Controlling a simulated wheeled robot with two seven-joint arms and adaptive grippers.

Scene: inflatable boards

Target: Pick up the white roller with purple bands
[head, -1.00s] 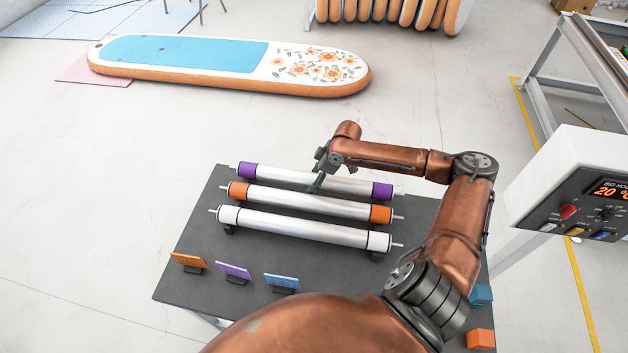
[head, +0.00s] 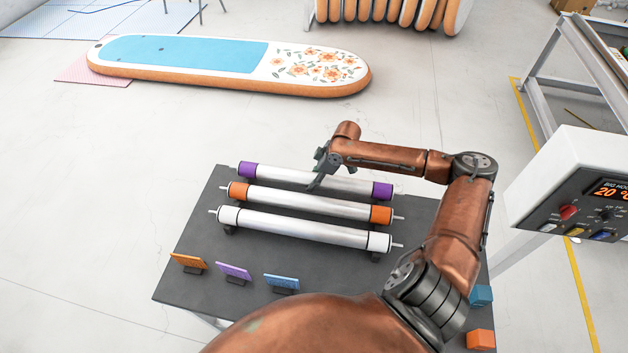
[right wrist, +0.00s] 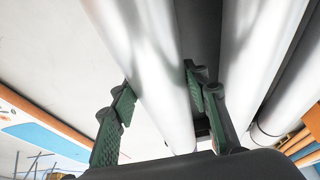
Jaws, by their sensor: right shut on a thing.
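The white roller with purple bands (head: 275,175) lies at the back of the dark table, with a purple band near each end. My right gripper (head: 317,172) is at its middle, one finger on each side, shut on it. In the right wrist view the white roller (right wrist: 150,60) runs between the green-padded fingers (right wrist: 160,95). The roller still appears at rest height on the table. My left gripper is not in view.
A roller with orange bands (head: 300,202) and an all-white roller (head: 300,228) lie in front, close and parallel. Orange (head: 188,262), purple (head: 233,271) and blue (head: 281,282) tags stand at the table's front. A control box (head: 575,190) is at right.

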